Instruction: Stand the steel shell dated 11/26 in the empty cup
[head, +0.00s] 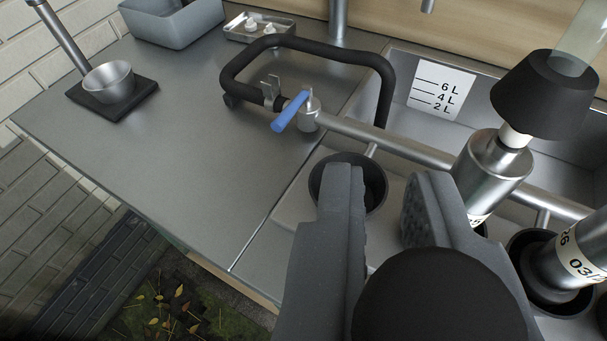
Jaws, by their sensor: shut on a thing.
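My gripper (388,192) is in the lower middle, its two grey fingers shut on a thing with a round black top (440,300). That top hides the rest of it, so I cannot read a date on it. An open black cup (374,182) shows just beyond my left finger, which partly covers it; the visible inside looks empty. A steel shell (490,165) with a black rubber head (540,95) stands to the right; its label is mostly cut off. Another steel shell (565,262) at the right edge stands in a black cup (525,245), its label partly reading 26 and 03.
A steel pipe (390,138) with a blue-handled valve (290,112) and a black hose (300,45) runs behind the cups. A steel bowl (108,82) on a black pad, a grey tub (175,20) and a small tray (260,27) stand on the counter. The counter's left middle is clear.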

